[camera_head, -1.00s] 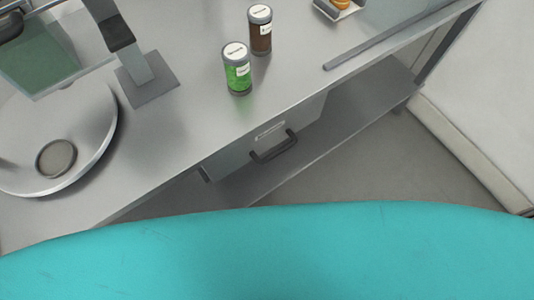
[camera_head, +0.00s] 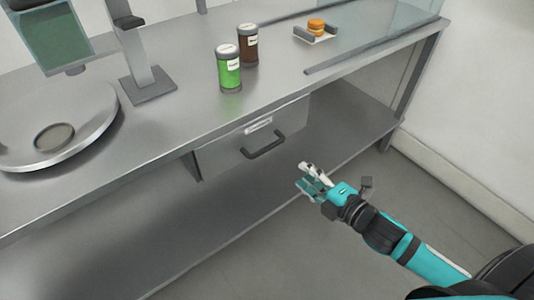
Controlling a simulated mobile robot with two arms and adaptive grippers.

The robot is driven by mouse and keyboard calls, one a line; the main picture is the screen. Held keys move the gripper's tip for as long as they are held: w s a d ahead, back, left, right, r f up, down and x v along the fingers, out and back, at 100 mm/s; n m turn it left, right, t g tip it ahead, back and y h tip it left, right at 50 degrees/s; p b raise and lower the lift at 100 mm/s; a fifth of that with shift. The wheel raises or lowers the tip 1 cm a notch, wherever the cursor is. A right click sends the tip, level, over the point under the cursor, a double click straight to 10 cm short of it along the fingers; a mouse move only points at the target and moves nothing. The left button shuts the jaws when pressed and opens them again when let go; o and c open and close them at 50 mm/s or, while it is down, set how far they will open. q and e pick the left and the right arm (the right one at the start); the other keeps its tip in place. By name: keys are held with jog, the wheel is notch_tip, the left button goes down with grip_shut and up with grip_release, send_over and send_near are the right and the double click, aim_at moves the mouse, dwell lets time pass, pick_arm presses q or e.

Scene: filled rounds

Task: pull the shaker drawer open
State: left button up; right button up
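The drawer (camera_head: 225,156) hangs under the steel worktop, and its grey front looks shut. A label (camera_head: 259,125) sits above its dark bar handle (camera_head: 263,145). Two shakers stand upright on the worktop above it, one green (camera_head: 229,69) and one brown (camera_head: 248,45). My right gripper (camera_head: 306,175) is to the right of and below the handle, apart from it, with nothing between its fingers. Its fingers look spread. My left gripper is not in view.
The worktop (camera_head: 185,115) overhangs the drawer, and a lower shelf (camera_head: 225,215) runs beneath it. A round pan (camera_head: 85,140) stands at the left. A tray with an orange item (camera_head: 316,27) is at the back. Open floor (camera_head: 290,260) lies in front.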

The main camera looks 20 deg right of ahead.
aim_at(270, 149)
jog(key=x, duration=1.6)
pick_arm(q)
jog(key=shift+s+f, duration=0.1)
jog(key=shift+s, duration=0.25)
pick_arm(e)
grip_shut()
